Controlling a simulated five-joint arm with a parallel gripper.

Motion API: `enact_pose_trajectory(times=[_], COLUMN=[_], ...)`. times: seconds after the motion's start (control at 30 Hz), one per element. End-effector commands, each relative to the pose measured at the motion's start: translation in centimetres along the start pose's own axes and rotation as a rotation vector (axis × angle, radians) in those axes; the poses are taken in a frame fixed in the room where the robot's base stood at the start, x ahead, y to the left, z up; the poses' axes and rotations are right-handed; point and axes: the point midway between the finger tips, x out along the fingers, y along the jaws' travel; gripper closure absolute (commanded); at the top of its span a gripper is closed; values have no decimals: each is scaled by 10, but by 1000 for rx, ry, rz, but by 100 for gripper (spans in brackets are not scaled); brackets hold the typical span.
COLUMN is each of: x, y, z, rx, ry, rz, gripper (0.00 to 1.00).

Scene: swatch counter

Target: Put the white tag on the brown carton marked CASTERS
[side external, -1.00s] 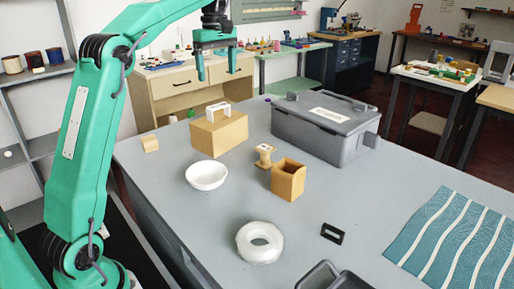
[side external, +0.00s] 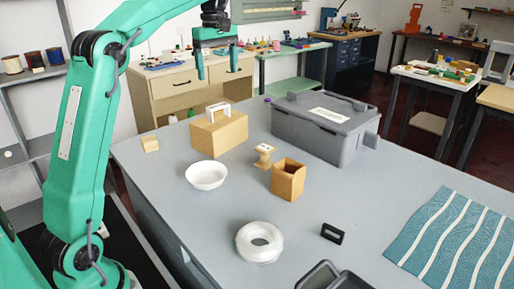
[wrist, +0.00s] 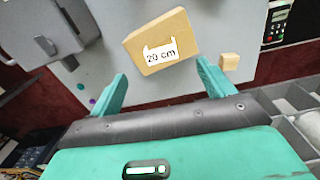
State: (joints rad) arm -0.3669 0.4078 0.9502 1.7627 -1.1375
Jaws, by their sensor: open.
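A white tag (side external: 218,106) shaped like a small arch stands on top of the brown carton (side external: 222,138). In the wrist view the tag (wrist: 161,55) reads "20 cm" and the carton (wrist: 165,27) lies under it. I cannot read any CASTERS marking on the carton. My gripper (side external: 218,65) is open and empty, above the carton and apart from the tag. In the wrist view my gripper (wrist: 162,72) has its two fingers spread on either side of the tag, with nothing between them.
A grey lidded toolbox (side external: 318,140) stands right of the carton. A small wooden block (side external: 150,144), white bowl (side external: 206,176), wooden spool (side external: 264,155), open tan box (side external: 288,182), white ring (side external: 259,243) and black frame (side external: 332,233) sit on the counter.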

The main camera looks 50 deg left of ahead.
Motion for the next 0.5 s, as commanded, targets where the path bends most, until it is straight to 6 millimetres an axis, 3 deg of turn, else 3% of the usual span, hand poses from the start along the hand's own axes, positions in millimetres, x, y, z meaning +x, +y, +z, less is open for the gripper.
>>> enact_pose_trajectory(times=[0.23, 0.5], x=[-7, -2], y=[-21, -56], z=[36, 80], rx=[202, 479], ry=[30, 79], rz=[59, 132], gripper=[19, 19])
